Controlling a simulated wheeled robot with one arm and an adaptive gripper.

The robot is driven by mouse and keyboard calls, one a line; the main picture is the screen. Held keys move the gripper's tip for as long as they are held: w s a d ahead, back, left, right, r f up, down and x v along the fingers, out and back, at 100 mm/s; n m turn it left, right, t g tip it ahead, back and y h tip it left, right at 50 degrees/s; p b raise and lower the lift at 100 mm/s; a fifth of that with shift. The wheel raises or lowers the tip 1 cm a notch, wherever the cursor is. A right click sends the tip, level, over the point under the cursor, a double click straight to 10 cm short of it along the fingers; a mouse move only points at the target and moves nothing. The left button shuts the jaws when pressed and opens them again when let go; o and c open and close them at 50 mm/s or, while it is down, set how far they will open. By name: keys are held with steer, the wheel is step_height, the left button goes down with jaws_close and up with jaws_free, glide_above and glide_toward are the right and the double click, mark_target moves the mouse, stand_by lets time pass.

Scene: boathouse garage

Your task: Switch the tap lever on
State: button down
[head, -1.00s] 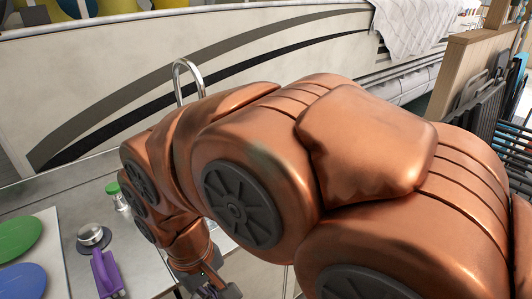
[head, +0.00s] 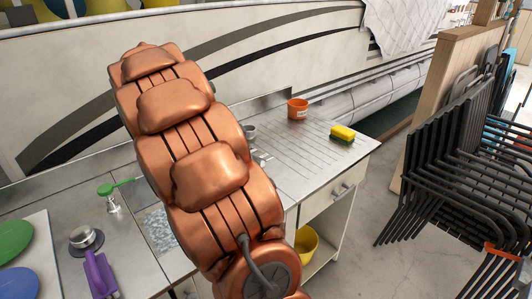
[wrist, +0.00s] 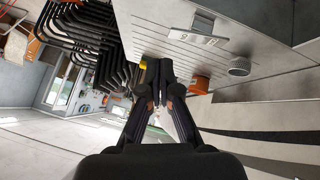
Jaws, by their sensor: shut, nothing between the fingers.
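In the wrist view, a silver fitting with a flat plate (wrist: 197,38) stands at the upper middle, apart from my gripper. My gripper (wrist: 156,68) is shut and empty in the wrist view, its fingers near the ribbed drainer. The head view does not show it.
An orange pot (head: 297,108) and a yellow-green sponge (head: 343,133) sit on the metal drainer (head: 305,155). The sink basin (head: 158,229) lies left of my arm. A purple item (head: 99,274) stands front left. Stacked black chairs (head: 445,150) stand right, beyond clear floor.

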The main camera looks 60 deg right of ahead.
steer(key=d, duration=0.1)
steer(key=w+d+m, duration=0.1)
steer(key=d, duration=0.1)
steer(key=d+m, duration=0.1)
steer(key=d, duration=0.1)
steer(key=shift+w+d+r+h, duration=0.25)
steer(key=shift+w+h, duration=0.05)
steer(key=shift+h, duration=0.1)
steer(key=p, duration=0.4)
glide_above(273, 157)
steer(key=w+a, duration=0.2)
steer(key=shift+g, duration=0.3)
step_height(273, 157, down, 7)
steer(key=shift+s+d, duration=0.1)
steer(key=shift+s+a+f+p, duration=0.1)
steer(key=shift+f+p, duration=0.1)
steer(key=shift+f, duration=0.35)
steer(key=shift+s+a+f+p, duration=0.1)
steer(key=shift+f+p, duration=0.1)
steer(key=shift+f, duration=1.15)
steer(key=shift+s+f, duration=0.1)
